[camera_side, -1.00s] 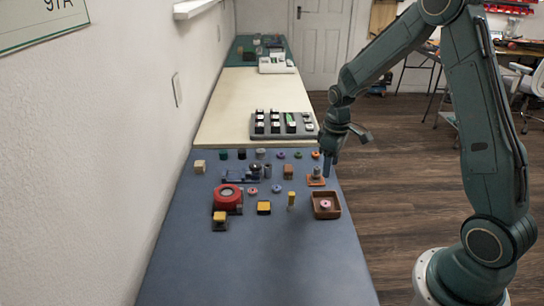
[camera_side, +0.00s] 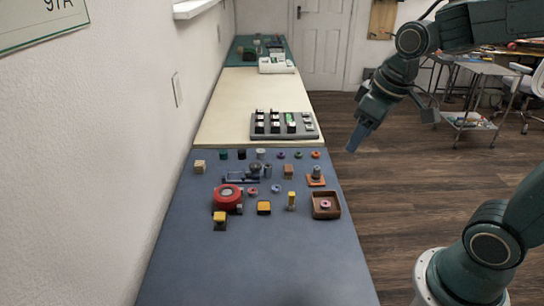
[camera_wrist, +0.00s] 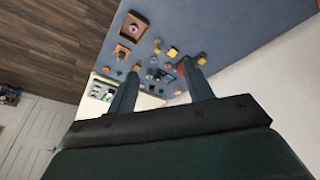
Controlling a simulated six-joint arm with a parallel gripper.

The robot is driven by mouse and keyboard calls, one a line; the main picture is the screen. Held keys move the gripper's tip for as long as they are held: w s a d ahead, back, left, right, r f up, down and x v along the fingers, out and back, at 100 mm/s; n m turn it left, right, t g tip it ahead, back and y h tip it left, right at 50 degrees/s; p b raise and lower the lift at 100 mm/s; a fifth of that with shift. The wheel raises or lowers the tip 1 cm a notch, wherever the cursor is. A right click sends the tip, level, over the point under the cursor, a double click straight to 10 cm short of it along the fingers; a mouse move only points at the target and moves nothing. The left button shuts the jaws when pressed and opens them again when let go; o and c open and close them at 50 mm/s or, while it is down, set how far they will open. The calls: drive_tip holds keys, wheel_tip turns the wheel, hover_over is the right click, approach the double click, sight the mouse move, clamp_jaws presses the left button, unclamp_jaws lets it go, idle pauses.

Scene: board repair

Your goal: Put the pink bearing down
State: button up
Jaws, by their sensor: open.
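The pink bearing (camera_side: 326,204) is a small ring lying inside a square brown wooden tray (camera_side: 315,213) at the right edge of the blue table. In the wrist view the pink bearing (camera_wrist: 133,28) also shows in the tray (camera_wrist: 123,35), near the top. My gripper (camera_side: 353,148) is raised beyond the table's right edge, up and to the right of the tray, and well apart from it. In the wrist view the two fingers of my gripper (camera_wrist: 160,80) are spread with nothing between them.
Several small parts stand on the blue table: a red round piece (camera_side: 228,197), a yellow-topped block (camera_side: 264,207), a yellow post (camera_side: 291,200) and a brown stand with a grey peg (camera_side: 316,178). A grey rack (camera_side: 284,135) is farther back. The table's front is clear.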

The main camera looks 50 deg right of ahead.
drive_tip(key=s+a+r+m+t, duration=0.1)
drive_tip(key=s+a+r, duration=0.1)
drive_tip(key=s, duration=0.7)
drive_tip(key=shift+s+a+r+t, duration=0.2)
drive_tip(key=shift+s+a+t, duration=0.2)
drive_tip(key=shift+a, duration=0.3)
